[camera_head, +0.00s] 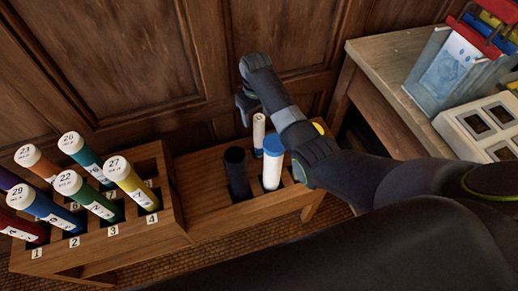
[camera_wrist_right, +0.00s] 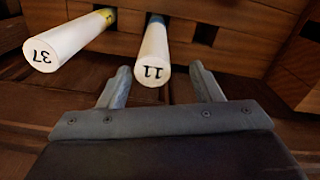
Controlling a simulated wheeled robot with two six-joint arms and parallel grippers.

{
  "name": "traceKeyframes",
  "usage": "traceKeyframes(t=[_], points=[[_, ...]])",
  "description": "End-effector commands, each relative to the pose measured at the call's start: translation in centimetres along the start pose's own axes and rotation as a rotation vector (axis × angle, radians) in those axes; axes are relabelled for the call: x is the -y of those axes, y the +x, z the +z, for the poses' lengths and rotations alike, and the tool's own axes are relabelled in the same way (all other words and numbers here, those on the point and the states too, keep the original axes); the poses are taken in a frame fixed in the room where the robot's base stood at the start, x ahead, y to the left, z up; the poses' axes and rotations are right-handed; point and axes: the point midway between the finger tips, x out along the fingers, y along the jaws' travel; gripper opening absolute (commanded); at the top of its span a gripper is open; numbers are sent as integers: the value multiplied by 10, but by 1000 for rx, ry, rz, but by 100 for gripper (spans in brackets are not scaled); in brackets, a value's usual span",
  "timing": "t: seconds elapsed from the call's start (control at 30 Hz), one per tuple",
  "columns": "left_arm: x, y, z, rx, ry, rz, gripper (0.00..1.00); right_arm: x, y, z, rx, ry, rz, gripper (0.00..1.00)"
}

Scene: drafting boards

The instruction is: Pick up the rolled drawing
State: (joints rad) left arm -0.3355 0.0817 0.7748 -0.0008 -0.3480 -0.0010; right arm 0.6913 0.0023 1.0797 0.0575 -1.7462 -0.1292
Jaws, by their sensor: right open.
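A slim cream roll (camera_head: 258,132) stands upright in the low wooden holder, behind a white tube with a blue cap (camera_head: 272,165) and an open dark tube (camera_head: 237,172). My right gripper (camera_head: 246,104) is by the panelled wall, just above and beside the cream roll. In the right wrist view, its two fingers (camera_wrist_right: 165,90) are open. A white cylinder marked 11 (camera_wrist_right: 153,62) has its near end between or just beyond the fingertips; contact cannot be told. A second white cylinder marked 37 (camera_wrist_right: 65,43) is left of them. My left gripper is not in view.
A numbered rack (camera_head: 170,230) with several white-capped coloured tubes stands left of the holder. A wooden table (camera_head: 385,58) at right bears a clear container (camera_head: 440,80) and a pale box with square openings (camera_head: 470,128). The wall (camera_head: 270,35) is close behind my right gripper.

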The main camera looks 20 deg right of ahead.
Motion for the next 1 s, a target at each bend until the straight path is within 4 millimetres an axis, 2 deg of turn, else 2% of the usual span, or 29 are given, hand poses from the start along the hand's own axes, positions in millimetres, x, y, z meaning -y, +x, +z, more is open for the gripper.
traceKeyframes(t=[0.13,0.5,0.77,0.87,1.0], points=[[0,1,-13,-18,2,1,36,0,9,1,1,0,0,59],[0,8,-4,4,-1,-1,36,-7,56,6,1,0,0,59],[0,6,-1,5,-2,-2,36,-7,59,6,0,0,0,59],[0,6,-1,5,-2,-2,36,-7,59,6,0,0,0,50],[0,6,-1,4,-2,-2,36,-7,59,6,0,0,0,31]])
